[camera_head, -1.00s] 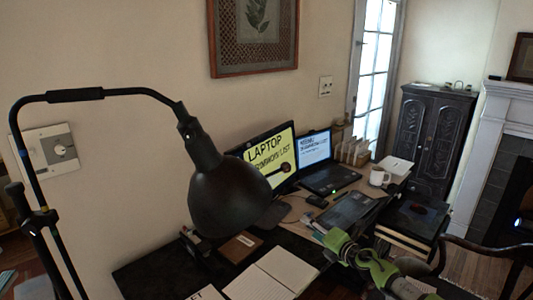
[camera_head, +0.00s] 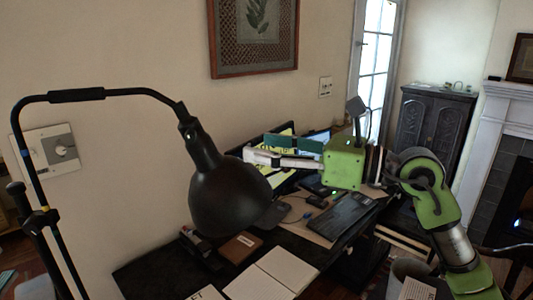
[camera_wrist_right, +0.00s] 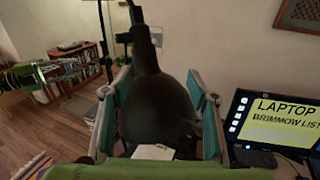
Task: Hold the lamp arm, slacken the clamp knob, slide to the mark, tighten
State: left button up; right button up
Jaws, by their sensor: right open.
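A black lamp has a dome shade (camera_head: 230,198) hanging from a bent lamp arm (camera_head: 75,95).
Monitors stand behind my right gripper, partly hidden. A carved cabinet (camera_head: 432,140) stands at the back right. A bookshelf (camera_wrist_right: 72,62) shows in the wrist view.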

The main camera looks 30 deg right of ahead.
aim_at(211, 145)
jog(key=w+a+n, duration=0.1)
jog(key=w+a, duration=0.1)
jog(key=a, duration=0.1)
jog(key=w+a+n, duration=0.1)
jog(key=w+a, duration=0.2)
jog(key=a, duration=0.1)
jog(key=w+a+n, duration=0.1)
jog(key=w+a, duration=0.1)
jog(key=a, duration=0.2)
jog(key=shift+w+r, duration=0.1)
jog(key=shift+w, duration=0.25)
grip_shut()
jog(key=c, duration=1.2)
grip_release()
pick_arm(q)
jog(key=o, duration=0.3)
pick_arm(e)
jog(key=shift+c, duration=0.6)
